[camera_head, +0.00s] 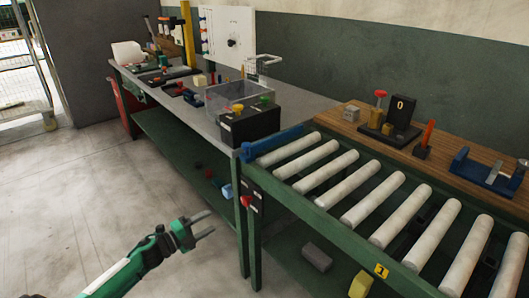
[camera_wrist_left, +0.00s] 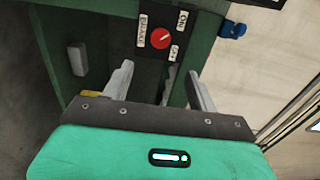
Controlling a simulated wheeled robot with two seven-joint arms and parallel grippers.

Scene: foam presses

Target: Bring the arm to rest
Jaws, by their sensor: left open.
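My left gripper (camera_head: 203,225) is on a green and white arm that comes in from the bottom left of the head view. Its jaws are open and empty, over the floor to the left of the green table legs. In the left wrist view its two grey fingers (camera_wrist_left: 160,88) stand apart with nothing between them. Beyond the fingers in that view is a green post with a red knob (camera_wrist_left: 160,39) and labels around it. The same red knob shows in the head view (camera_head: 246,202). My right gripper does not show.
A roller conveyor (camera_head: 362,204) runs along the right. A workbench (camera_head: 297,100) with a clear bin (camera_head: 232,94) and a black box (camera_head: 250,125) stands behind. A yellow block (camera_head: 360,284) and a grey block (camera_head: 316,257) lie under the conveyor. The floor at left is clear.

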